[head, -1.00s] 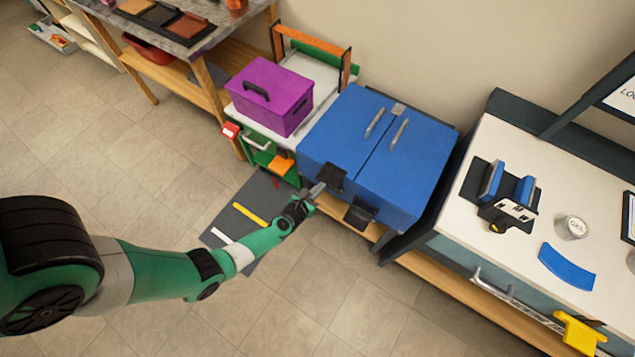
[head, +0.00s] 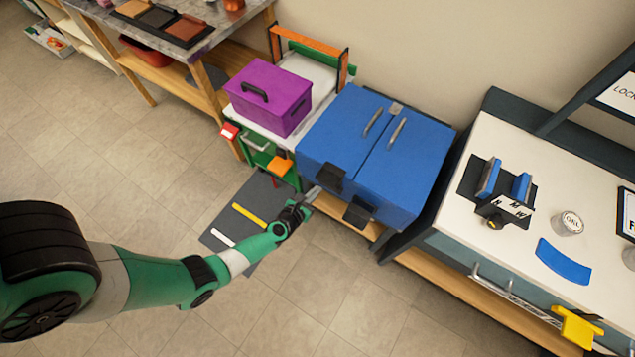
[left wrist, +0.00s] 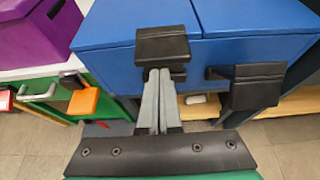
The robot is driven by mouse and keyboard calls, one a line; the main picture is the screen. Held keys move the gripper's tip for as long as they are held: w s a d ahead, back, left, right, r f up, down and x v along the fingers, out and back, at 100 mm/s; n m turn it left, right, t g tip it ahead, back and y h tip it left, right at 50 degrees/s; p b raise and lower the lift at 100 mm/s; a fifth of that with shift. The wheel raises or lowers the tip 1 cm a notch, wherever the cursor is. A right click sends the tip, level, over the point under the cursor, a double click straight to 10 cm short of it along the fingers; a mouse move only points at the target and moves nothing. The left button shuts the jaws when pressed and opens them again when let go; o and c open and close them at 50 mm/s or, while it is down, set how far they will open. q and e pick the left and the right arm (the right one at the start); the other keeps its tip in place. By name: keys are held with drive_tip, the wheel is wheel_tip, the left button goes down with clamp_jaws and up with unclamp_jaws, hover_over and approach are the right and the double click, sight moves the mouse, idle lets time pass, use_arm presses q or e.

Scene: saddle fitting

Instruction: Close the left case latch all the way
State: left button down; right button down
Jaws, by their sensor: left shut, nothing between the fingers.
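The blue case (head: 375,150) has two black latches on its front. The left case latch (head: 330,177) is a dark block at the case's front top edge; it also shows in the left wrist view (left wrist: 162,45). Its lower part is partly hidden behind my fingers, and I cannot tell whether it is fully closed. The right latch (left wrist: 255,87) juts out from the front. My left gripper (head: 313,192) is shut and empty. In the left wrist view its fingertips (left wrist: 160,74) are just below the left latch; whether they touch it is unclear. My right gripper is not in view.
A purple box (head: 268,96) stands on the cart left of the case. An orange-handled drawer front (head: 280,165) is below it. A white-topped bench (head: 490,240) stands to the right. Open floor lies in front of the case.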

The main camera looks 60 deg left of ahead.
use_arm(q)
drive_tip(key=r+p+v, duration=0.2)
drive_tip(key=p+v, duration=0.4)
drive_tip(key=v, duration=0.5)
drive_tip(key=shift+w+a, duration=0.3)
drive_tip(key=shift+w, duration=0.1)
